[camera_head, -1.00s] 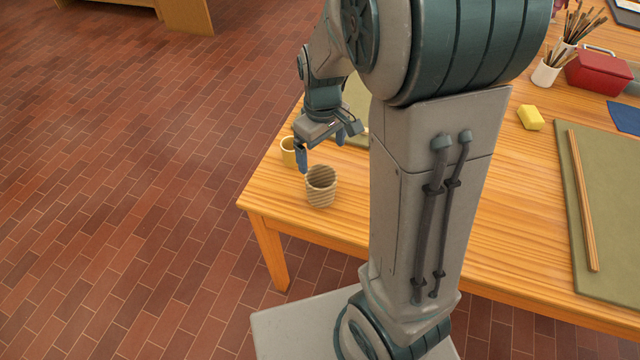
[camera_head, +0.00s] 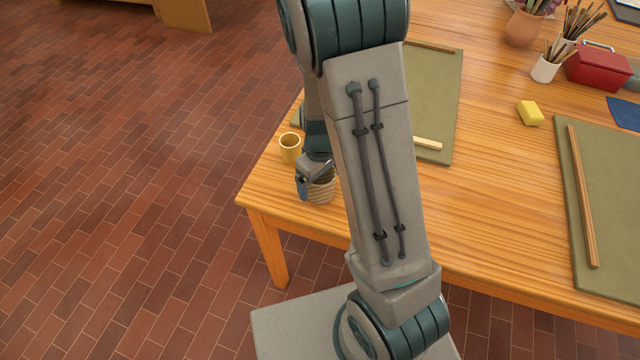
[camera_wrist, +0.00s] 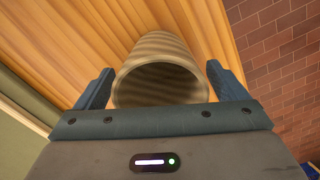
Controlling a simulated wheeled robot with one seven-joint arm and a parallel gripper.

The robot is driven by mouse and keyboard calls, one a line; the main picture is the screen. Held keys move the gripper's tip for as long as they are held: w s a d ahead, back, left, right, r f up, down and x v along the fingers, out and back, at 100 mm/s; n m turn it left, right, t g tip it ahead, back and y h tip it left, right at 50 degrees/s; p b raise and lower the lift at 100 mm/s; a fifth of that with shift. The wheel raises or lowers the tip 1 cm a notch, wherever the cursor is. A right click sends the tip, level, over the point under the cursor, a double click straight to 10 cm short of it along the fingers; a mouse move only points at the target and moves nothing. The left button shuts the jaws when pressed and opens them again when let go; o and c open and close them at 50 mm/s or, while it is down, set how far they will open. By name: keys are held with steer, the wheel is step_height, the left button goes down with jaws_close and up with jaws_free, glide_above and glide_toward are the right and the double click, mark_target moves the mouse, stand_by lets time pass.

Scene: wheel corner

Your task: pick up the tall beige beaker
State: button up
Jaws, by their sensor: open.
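The beige beaker (camera_head: 322,191), with faint stripes, stands upright near the table's left front corner, partly hidden by my gripper and arm in the head view. In the wrist view the beaker (camera_wrist: 160,68) lies between my two fingers, its open mouth facing the camera. My gripper (camera_head: 306,186) is at the beaker. In the wrist view my gripper (camera_wrist: 158,85) is open, one finger on each side of the beaker. A gap shows at the left finger; the right finger is close to the wall, and I cannot tell whether it touches.
A green mat (camera_head: 436,100) with a wooden strip (camera_head: 428,143) lies to the right, behind my arm. The table's left and front edges are close to the beaker. A yellow block (camera_head: 530,113) is farther right.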

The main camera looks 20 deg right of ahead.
steer(key=shift+f, duration=0.2)
steer(key=c, duration=1.2)
steer(key=shift+r, duration=0.15)
